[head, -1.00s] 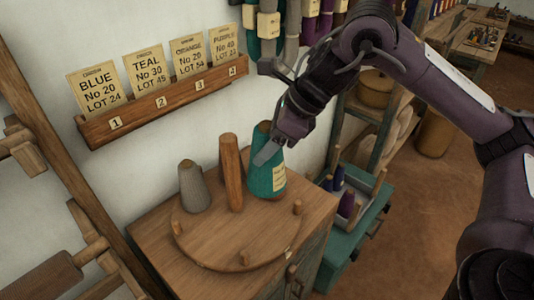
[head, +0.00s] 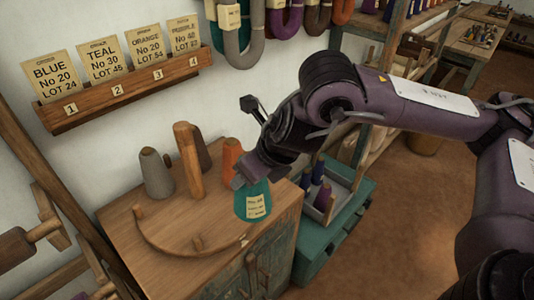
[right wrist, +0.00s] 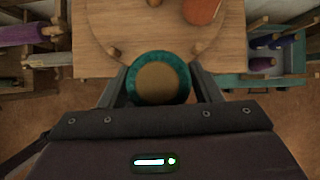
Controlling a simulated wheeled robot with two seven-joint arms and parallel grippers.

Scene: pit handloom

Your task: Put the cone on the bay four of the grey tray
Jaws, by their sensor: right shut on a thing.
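The teal cone (head: 253,202), with a cream label, is upright in my right gripper (head: 252,182) at the front right of the round wooden stand (head: 165,245). The right wrist view shows its round top (right wrist: 159,82) between the two fingers, over the stand's edge. Whether its base is clear of the wood is hard to tell. The grey tray (head: 341,192) is to the right on a teal chest, holding dark blue and purple cones (head: 322,195). My arm hides part of it, and I cannot read its bay marks. My left gripper is out of view.
A grey cone (head: 155,174), a brown cone (head: 202,155) and an orange cone (head: 231,155) stand around the wooden post (head: 188,162). Short pegs rise from the stand. A card rack (head: 130,88) and hanging yarn are on the wall. Brown floor is open at right.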

